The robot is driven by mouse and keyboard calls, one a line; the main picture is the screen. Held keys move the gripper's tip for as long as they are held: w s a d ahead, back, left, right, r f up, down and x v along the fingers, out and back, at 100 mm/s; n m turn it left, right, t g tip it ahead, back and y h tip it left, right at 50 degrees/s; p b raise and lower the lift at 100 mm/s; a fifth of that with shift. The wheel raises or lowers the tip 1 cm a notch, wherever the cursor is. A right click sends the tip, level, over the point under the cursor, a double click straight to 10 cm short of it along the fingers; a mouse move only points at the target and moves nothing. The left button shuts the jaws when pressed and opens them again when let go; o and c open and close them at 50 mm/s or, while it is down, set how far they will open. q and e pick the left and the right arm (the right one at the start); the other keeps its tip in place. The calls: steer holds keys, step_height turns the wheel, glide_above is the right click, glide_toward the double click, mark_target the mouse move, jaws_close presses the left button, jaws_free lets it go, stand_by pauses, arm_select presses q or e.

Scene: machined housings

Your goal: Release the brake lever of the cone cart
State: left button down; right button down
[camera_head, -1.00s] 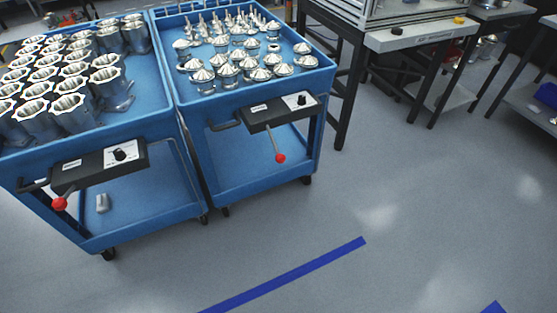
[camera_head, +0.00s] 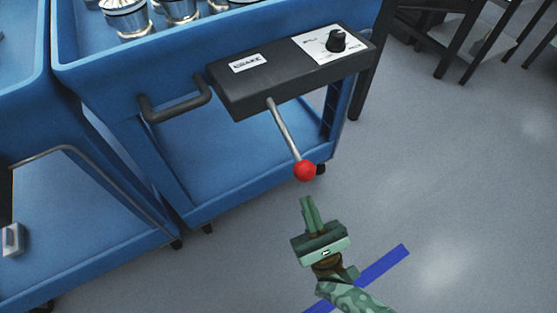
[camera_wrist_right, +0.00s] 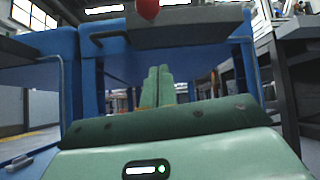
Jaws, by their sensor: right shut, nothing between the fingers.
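The cone cart (camera_head: 105,100) is blue, with a dark brake box (camera_head: 290,75) on its near end. The brake lever (camera_head: 285,130) is a metal rod that slants down and right from the box to a red ball knob (camera_head: 305,171). In the right wrist view the red knob (camera_wrist_right: 148,8) shows at the top edge, above the fingers. My right gripper (camera_head: 308,203) is shut and empty, with its fingertips just below the knob and apart from it in the head view. In the right wrist view the gripper (camera_wrist_right: 157,75) points toward the cart. My left gripper is not in view.
A dark handle (camera_head: 177,103) sticks out left of the brake box. Another blue cart (camera_head: 70,205) stands close on the left. A black-legged table (camera_head: 450,40) stands at the back right. The floor (camera_head: 470,190) on the right is clear, with a blue tape line.

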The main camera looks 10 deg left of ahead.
mark_target(302, 174)
steer(key=shift+w+a+r, duration=0.4)
steer(key=shift+w+r, duration=0.1)
steer(key=shift+r, duration=0.95)
steer(key=shift+w+a+r, duration=0.35)
steer(key=shift+w+r, duration=0.15)
steer(key=shift+r, duration=0.95)
steer(key=shift+w+a+r, duration=0.4)
steer(key=shift+w+r, duration=0.1)
steer(key=shift+r, duration=0.95)
steer(key=shift+r, duration=0.1)
